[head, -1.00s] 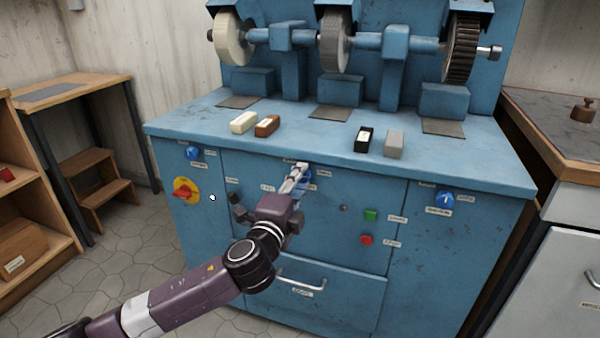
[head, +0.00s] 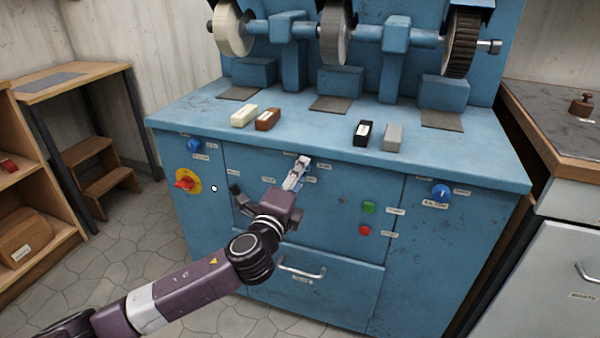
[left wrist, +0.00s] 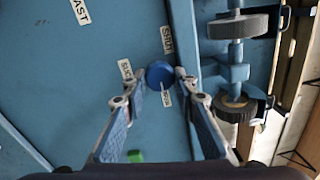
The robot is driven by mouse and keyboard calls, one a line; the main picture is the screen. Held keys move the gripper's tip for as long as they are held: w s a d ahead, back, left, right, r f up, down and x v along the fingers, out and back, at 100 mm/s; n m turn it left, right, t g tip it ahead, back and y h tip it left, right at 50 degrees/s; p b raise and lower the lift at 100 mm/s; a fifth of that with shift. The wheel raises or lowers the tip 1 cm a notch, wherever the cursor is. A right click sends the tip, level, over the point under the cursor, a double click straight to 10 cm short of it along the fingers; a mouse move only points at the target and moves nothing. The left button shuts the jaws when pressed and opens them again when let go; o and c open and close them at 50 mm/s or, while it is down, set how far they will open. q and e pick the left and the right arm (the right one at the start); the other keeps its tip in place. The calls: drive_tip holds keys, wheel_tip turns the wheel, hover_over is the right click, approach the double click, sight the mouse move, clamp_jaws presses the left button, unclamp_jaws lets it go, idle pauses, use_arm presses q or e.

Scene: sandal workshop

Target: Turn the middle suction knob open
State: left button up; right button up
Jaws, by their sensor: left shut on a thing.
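The middle suction knob is a round blue knob (left wrist: 159,75) on the blue cabinet's front panel. It has a pale pointer mark and white labels around it in the left wrist view. In the head view my gripper mostly hides it. My left gripper (head: 301,166) reaches the panel just below the worktop edge. In the left wrist view its two fingers (left wrist: 156,88) lie on either side of the knob and are shut on it. My right gripper is not in view.
Similar blue knobs sit left (head: 193,145) and right (head: 440,191) on the cabinet. A red-and-yellow switch (head: 187,182), a green button (head: 369,207) and a red button (head: 364,230) are nearby. A drawer handle (head: 301,270) is below. Small blocks lie on the worktop (head: 310,128).

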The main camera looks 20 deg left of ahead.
use_arm(q)
drive_tip(key=shift+f, duration=0.1)
drive_tip(key=o, duration=1.2)
drive_tip(key=shift+c, duration=0.2)
drive_tip(key=shift+s, duration=0.1)
drive_tip(key=s, duration=1.1)
drive_tip(key=shift+s+a+f, duration=0.2)
drive_tip(key=shift+s, duration=0.2)
